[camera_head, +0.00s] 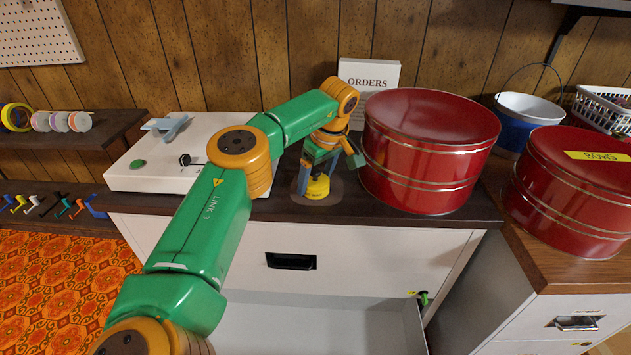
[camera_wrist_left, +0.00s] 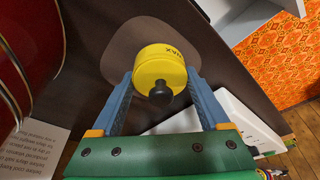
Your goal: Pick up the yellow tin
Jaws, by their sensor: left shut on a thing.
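The yellow tin (camera_head: 318,188) is at the front of the dark cabinet top, over a round brown patch. It also shows in the left wrist view (camera_wrist_left: 158,65), with a black knob and dark lettering. My left gripper (camera_head: 318,172) comes down over it from above. Its two blue fingers are on either side of the tin and shut on it. The gripper hides part of the tin in the head view. I cannot tell whether the tin touches the surface. My right gripper is not in view.
A large red round tin (camera_head: 425,150) stands close to the right of my left gripper. A white flat machine (camera_head: 150,170) is to the left. An ORDERS sign (camera_head: 368,78) stands behind. Another red tin (camera_head: 575,195) is far right. An open drawer (camera_head: 310,325) juts out below.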

